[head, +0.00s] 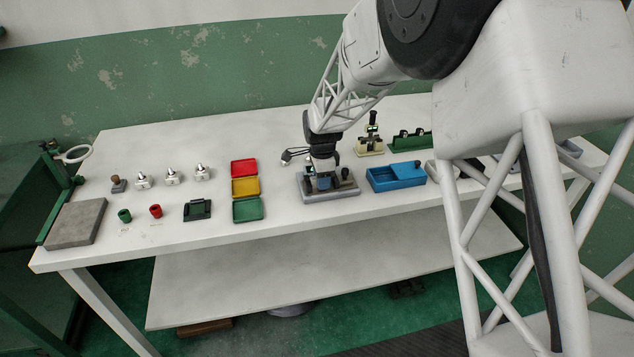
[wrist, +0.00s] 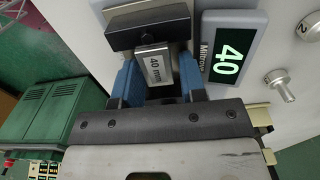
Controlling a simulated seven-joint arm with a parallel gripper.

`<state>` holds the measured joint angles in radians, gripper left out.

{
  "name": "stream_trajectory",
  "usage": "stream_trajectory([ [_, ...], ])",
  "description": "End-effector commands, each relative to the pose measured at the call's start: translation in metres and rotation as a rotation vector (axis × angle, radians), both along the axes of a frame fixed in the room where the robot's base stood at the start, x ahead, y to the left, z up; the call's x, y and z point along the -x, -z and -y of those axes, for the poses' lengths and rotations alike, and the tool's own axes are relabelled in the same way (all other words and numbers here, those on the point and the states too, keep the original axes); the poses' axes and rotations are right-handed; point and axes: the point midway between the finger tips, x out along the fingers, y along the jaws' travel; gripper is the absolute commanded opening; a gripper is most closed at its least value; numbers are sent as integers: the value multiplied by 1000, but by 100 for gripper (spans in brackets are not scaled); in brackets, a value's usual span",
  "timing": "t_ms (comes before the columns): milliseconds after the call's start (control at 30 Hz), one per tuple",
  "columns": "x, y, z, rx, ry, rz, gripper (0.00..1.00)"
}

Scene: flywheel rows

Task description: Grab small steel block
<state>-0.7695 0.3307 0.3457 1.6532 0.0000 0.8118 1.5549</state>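The small steel block (wrist: 157,70) is marked "40 mm" and stands out in the wrist view, just below a dark jaw-like bar. My gripper (wrist: 160,78) has its two blue fingers on either side of the block. A narrow dark gap shows by the right finger; the left finger is very close to the block, and contact there is unclear. The gripper looks open around it. In the head view my gripper (head: 322,180) is down at the grey measuring device (head: 345,190), and the block is hidden there. The device's display (wrist: 228,62) reads 40.
A blue tray (head: 397,177) stands just right of the device. Red, yellow and green trays (head: 246,209) lie to its left. A cream stand (head: 370,143) and a green rack (head: 410,141) are behind.

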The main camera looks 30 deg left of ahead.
Motion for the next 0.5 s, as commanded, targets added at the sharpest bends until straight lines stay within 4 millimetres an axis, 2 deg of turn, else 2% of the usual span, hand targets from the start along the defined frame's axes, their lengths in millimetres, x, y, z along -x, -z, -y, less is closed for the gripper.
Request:
stream_trajectory([
  [67, 0, 0, 0, 0, 0, 0, 38],
  [300, 0, 0, 0, 0, 0, 0, 2],
  [500, 0, 0, 0, 0, 0, 0, 0],
])
